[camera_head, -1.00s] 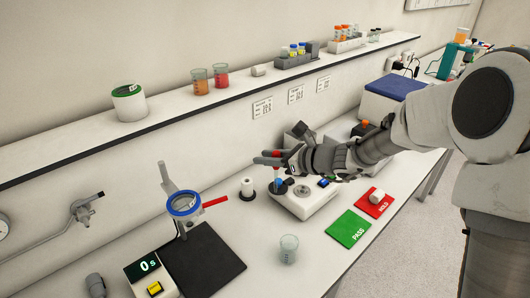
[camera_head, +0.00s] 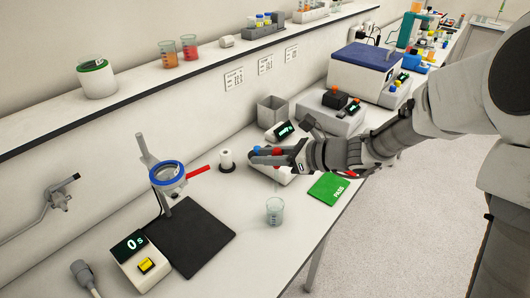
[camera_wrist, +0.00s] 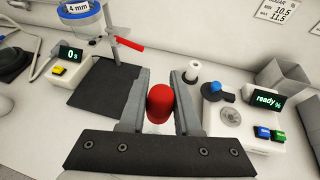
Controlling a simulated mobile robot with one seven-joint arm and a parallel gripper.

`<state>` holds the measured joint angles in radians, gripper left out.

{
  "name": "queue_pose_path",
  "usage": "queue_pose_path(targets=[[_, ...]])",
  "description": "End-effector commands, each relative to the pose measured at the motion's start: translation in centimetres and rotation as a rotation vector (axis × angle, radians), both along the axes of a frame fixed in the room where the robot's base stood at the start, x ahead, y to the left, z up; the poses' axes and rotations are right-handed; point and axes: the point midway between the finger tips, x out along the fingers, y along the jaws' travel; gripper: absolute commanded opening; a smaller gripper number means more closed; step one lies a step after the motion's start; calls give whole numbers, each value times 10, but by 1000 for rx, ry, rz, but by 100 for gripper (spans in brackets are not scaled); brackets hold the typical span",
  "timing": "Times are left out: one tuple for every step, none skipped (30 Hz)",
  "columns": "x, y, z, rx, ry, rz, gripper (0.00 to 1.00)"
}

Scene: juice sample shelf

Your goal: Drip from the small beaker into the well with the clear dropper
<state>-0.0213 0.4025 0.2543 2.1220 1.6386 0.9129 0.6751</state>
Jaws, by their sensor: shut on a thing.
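My gripper (camera_head: 268,156) is shut on a red bulb (camera_wrist: 159,104), seen between the two fingers in the wrist view. The small clear beaker (camera_head: 275,211) stands on the bench in front of my gripper in the head view. A white instrument (camera_wrist: 240,138) has a round grey metal disc, apparently the well (camera_wrist: 231,117), on its top. My gripper is left of it in the wrist view. A blue part (camera_wrist: 221,88) shows at the instrument's back.
A timer (camera_head: 142,262) reads 0 s. A white spool-like post (camera_head: 227,160) stands behind my gripper. A green PASS pad (camera_head: 328,188) lies near the bench edge. The bench around the beaker is clear.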

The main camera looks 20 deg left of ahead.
Motion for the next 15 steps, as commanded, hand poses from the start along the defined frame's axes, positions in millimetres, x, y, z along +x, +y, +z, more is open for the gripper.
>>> queue_pose_path(targets=[[0,0,-2,0,0,0,11],[0,0,-3,0,0,0,11],[0,0,-5,0,1,0,11],[0,0,-7,0,1,0,11],[0,0,-8,0,1,0,11],[0,0,-11,0,1,0,11],[0,0,-13,0,1,0,11],[0,0,-16,0,1,0,11],[0,0,-19,0,1,0,11],[0,0,-21,0,1,0,11],[0,0,-24,0,1,0,11],[0,0,-28,0,1,0,11],[0,0,-30,0,1,0,11],[0,0,-33,0,0,0,11],[0,0,-37,0,0,0,11]])
